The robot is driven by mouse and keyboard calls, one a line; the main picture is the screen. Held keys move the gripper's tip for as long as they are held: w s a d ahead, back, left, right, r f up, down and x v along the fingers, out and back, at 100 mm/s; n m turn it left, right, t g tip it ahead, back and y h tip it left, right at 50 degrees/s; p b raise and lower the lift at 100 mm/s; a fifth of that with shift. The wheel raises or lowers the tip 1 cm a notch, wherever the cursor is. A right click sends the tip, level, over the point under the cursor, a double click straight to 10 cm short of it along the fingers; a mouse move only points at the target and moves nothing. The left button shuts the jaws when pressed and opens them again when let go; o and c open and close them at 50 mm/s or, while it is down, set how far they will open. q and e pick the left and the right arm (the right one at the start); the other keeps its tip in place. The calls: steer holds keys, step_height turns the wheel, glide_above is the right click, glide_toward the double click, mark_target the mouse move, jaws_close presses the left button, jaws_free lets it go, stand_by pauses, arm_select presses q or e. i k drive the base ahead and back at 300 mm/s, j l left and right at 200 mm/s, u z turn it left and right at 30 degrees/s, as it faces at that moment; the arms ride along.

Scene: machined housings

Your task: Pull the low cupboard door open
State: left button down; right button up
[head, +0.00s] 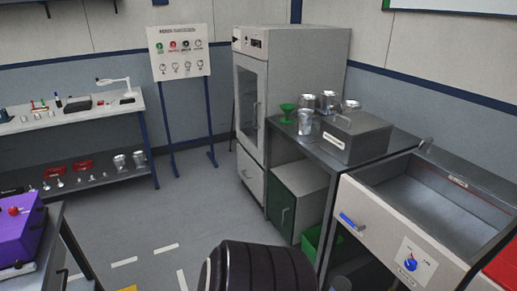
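The low cupboard (312,181) is a grey box under the dark-topped bench, right of the tall cabinet. Its dark green door (281,203) faces left toward the open floor and looks shut. A small pale handle (285,216) shows on the door. Neither of my grippers is in view, so their distance from the door does not show.
The tall grey cabinet (250,110) stands beside the cupboard. A green bin (312,243) sits on the floor near it. The sink unit (375,232) is at right. A dark ribbed rounded shape (257,268) fills the bottom centre. Floor (200,215) before the door is clear.

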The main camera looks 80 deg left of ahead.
mark_target(281, 202)
steer(key=u, duration=2.55)
